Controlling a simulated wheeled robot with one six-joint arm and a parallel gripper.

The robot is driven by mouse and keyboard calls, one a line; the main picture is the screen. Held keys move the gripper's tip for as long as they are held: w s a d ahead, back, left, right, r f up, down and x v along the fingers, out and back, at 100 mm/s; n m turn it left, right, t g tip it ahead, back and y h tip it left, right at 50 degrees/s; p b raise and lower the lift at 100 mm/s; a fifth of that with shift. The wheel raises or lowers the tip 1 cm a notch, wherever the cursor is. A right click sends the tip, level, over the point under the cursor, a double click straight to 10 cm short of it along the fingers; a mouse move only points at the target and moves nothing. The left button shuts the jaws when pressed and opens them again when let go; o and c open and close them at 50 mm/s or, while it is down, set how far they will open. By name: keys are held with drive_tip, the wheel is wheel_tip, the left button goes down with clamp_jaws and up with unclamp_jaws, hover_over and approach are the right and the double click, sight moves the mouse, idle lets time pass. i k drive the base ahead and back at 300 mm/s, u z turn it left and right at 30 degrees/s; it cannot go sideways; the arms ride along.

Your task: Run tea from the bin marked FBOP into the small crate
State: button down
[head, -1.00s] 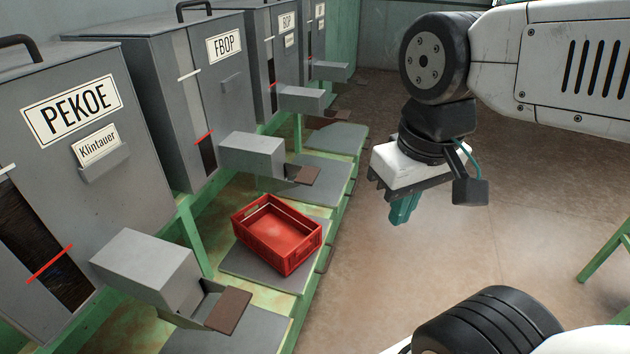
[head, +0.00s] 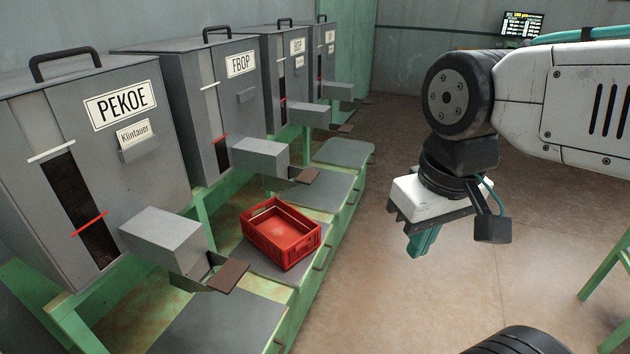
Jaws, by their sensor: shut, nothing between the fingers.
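The grey bin marked FBOP (head: 241,92) stands second in the row, with a black handle on its lid and a narrow level window in its front. Its spout box (head: 258,154) juts toward the aisle, with a brown flap (head: 305,176) at its end. The small red crate (head: 282,238) looks empty. It sits on a grey shelf plate between the PEKOE and FBOP spouts, nearer than the FBOP flap and not under it. My gripper (head: 422,243) hangs over the aisle to the right of the crate, teal fingers pointing down, shut and empty, apart from everything.
The PEKOE bin (head: 110,150) with a Klintauer card stands nearest; its brown flap (head: 227,275) sticks out close to the crate. Further bins recede behind. The plate under the FBOP spout (head: 318,193) is bare. Brown floor is open on the right; a green frame (head: 610,270) stands at the far right.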

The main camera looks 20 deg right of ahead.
sight(306, 176)
drive_tip(key=k, duration=0.25)
drive_tip(key=z, duration=0.8)
drive_tip(key=i, duration=1.75)
drive_tip(key=u, duration=0.65)
